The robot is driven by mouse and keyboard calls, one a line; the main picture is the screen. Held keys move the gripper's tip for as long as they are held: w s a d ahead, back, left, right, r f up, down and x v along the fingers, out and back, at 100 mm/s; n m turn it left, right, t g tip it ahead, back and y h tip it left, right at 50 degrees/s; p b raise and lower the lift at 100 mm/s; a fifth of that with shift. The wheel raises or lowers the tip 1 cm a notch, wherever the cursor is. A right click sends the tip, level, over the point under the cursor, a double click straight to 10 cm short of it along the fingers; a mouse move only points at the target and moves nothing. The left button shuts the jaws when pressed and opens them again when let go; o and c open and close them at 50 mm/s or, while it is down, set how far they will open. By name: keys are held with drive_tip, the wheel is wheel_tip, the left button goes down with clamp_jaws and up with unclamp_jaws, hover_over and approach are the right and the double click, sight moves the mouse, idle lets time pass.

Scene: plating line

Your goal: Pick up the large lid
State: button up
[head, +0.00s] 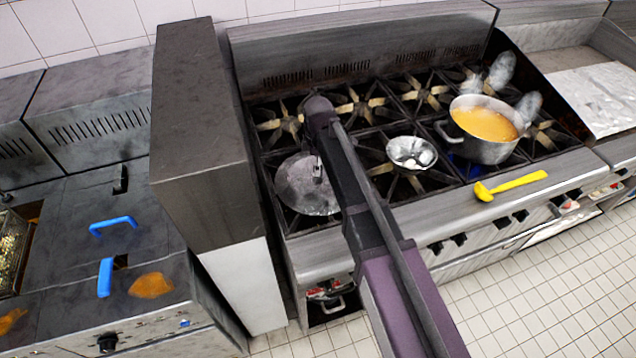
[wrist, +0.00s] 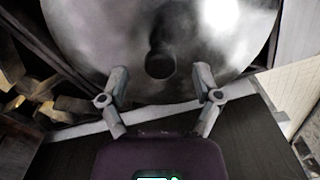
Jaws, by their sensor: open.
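The large lid (head: 303,190) is a round grey metal disc lying on the left front part of the stove grates in the head view. In the wrist view the lid (wrist: 110,40) fills the upper middle, with a dark round knob (wrist: 160,64) at its centre. My gripper (wrist: 160,80) is open, its two fingers apart on either side of the knob in the picture. In the head view my gripper (head: 318,168) is over the lid, partly hidden by my arm. I cannot tell whether the fingers touch the lid.
A pot of orange soup (head: 484,125) stands on the right burners. A small metal bowl (head: 405,148) with white pieces sits on the middle grates. A yellow ladle (head: 512,185) lies on the stove's front ledge. A tall steel cabinet (head: 200,110) borders the stove at left.

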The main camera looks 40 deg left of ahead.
drive_tip(key=shift+f+b, duration=0.65)
drive_tip(key=shift+f, duration=0.3)
clamp_jaws()
